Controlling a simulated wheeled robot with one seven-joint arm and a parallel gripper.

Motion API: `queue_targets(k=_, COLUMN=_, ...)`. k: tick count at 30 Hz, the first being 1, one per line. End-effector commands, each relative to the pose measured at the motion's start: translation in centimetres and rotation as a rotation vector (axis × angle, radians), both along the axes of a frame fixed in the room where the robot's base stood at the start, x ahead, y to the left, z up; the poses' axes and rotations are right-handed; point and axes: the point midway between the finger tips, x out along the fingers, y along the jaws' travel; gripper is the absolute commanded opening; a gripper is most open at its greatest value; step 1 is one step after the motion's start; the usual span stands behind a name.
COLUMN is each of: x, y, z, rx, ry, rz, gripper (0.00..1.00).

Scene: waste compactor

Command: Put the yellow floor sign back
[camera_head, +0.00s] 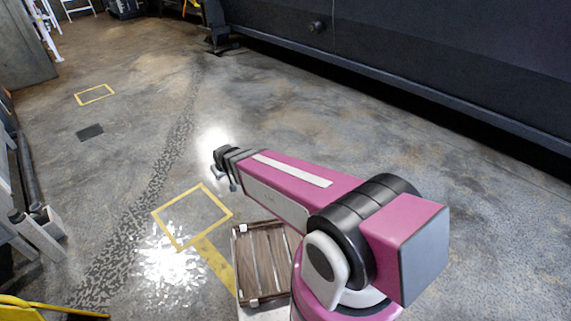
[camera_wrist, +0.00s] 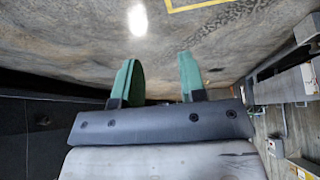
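A yellow object (camera_head: 22,303) is cut off at the bottom-left corner of the head view. It looks like part of the yellow floor sign lying low, but too little shows to be sure. My gripper (camera_head: 218,171) is at the end of my outstretched arm, above the floor beyond the near yellow floor outline (camera_head: 205,188). In the wrist view its two green fingers (camera_wrist: 159,70) stand wide apart with nothing between them. The gripper is far from the yellow object.
A smaller yellow outline (camera_head: 95,95) and a dark floor patch (camera_head: 89,132) lie farther off at left. A large dark machine (camera_head: 420,60) fills the right side. Grey metal structures (camera_head: 38,232) line the left edge. The middle floor is clear.

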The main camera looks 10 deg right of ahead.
Motion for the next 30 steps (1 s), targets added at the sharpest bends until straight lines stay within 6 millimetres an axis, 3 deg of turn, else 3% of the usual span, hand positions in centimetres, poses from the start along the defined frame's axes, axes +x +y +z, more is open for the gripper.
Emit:
queue_targets(k=1, x=-0.5, y=-2.9, z=1.0, rx=-0.011, ry=0.036, rz=-0.044, gripper=0.38)
queue_targets(k=6, x=-2.1, y=-10.9, z=3.3, rx=-0.04, ry=0.169, rz=-0.175, gripper=0.38)
queue_targets(k=12, x=-5.4, y=-19.1, z=6.1, rx=-0.058, ry=0.323, rz=-0.32, gripper=0.38)
queue_targets(k=15, x=-7.1, y=-22.0, z=7.3, rx=-0.061, ry=0.387, rz=-0.375, gripper=0.38)
queue_targets(k=21, x=-8.9, y=-24.9, z=8.5, rx=-0.062, ry=0.46, rz=-0.434, gripper=0.38)
queue_targets(k=30, x=-9.1, y=-25.2, z=8.6, rx=-0.062, ry=0.469, rz=-0.441, gripper=0.38)
